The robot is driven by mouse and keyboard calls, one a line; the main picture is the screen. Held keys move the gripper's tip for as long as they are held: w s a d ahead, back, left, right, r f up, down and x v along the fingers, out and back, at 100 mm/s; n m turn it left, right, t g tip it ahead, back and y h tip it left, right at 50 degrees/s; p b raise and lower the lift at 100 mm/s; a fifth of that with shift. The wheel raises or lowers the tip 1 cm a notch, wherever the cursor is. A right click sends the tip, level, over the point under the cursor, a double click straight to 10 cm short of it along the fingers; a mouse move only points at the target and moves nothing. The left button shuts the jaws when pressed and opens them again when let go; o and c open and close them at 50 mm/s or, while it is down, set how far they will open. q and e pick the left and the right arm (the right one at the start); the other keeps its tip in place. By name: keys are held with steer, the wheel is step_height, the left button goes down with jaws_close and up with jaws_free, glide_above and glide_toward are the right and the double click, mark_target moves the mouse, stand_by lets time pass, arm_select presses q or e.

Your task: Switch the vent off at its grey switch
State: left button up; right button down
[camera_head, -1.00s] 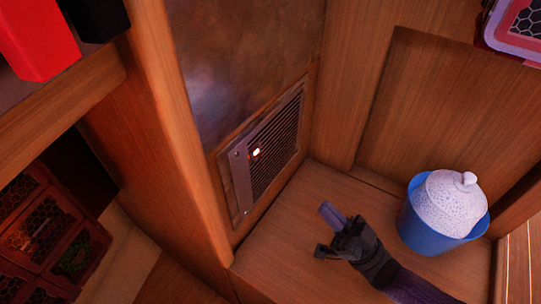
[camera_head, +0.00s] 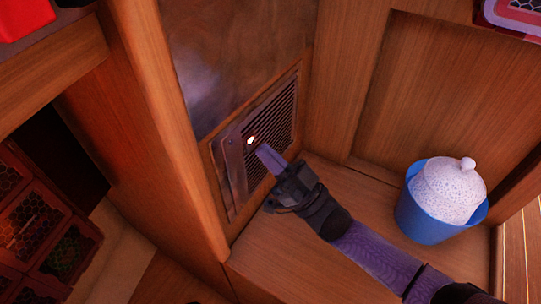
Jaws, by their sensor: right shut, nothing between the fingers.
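The vent (camera_head: 282,118) is a slatted metal grille set low in the wooden wall of the nook. A small bright white-red light (camera_head: 250,141) glows on its left part. The grey switch cannot be told apart from the vent's frame; it may be hidden behind my gripper. My right gripper (camera_head: 264,153) is shut and empty. Its fingertips are in front of the vent, just below and right of the light. I cannot tell whether they touch it. My left gripper is not in view.
A blue pot (camera_head: 425,222) with a speckled white lid (camera_head: 447,188) stands to the right on the wooden floor of the nook. Dark red crates (camera_head: 35,225) are at the lower left. A wooden post (camera_head: 165,130) stands left of the vent.

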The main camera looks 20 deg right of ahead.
steer(key=shift+w+a, duration=0.1)
steer(key=shift+w, duration=0.05)
steer(key=shift+w+a+f, duration=0.15)
steer(key=shift+w+a, duration=0.05)
steer(key=v, duration=1)
steer(key=shift+d, duration=0.1)
